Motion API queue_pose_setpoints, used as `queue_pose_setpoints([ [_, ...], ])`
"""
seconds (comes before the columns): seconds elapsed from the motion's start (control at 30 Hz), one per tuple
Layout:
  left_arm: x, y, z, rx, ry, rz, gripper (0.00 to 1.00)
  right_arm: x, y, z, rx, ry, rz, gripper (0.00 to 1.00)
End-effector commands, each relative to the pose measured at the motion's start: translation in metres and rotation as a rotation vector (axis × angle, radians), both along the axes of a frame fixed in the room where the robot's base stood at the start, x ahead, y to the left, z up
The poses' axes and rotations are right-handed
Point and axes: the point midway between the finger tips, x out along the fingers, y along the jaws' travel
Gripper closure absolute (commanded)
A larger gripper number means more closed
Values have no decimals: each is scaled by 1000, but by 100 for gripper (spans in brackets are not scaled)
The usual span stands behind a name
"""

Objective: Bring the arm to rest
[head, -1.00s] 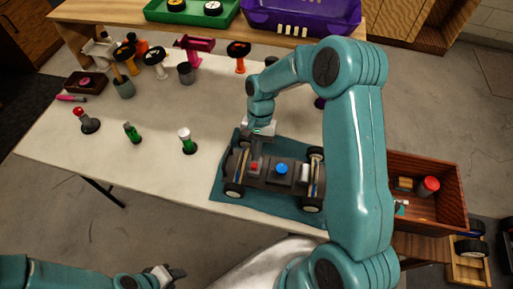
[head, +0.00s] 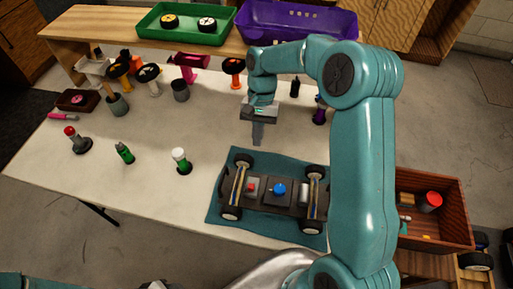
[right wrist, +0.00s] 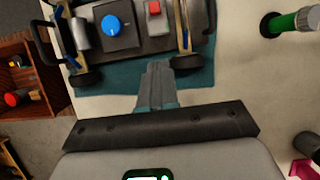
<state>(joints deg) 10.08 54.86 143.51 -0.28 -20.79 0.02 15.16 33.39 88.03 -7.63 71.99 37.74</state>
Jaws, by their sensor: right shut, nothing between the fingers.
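My right gripper (head: 258,132) hangs above the white table (head: 130,185), behind the car. Its fingers are shut with nothing between them; they also show shut in the right wrist view (right wrist: 157,82). The RC car chassis (head: 270,192) stands on a teal mat (head: 228,213), with several wheels, a red part and a blue round knob on it. The chassis also shows at the top of the right wrist view (right wrist: 125,40), apart from the fingers. My left gripper (head: 155,285) is only partly in view at the bottom edge, too cut off to judge.
Upright tools and holders, including a grey cup (head: 180,90), stand at the back left. A green tray (head: 185,36) and purple bin (head: 300,22) sit behind. A wooden crate (head: 440,232) is right.

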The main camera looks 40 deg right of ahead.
Motion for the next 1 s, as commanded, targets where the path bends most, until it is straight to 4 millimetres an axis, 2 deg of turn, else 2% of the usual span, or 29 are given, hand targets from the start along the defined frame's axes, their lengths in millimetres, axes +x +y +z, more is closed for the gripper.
queue_pose_setpoints([
  [0.17,0,0,-1,0,0,0,57,3,-3,10,1,0,1,100],
  [0.73,0,0,1,0,0,0,57,5,-5,12,1,1,0,100],
  [1.0,0,0,51,0,0,0,57,5,-5,63,1,1,0,100],
])
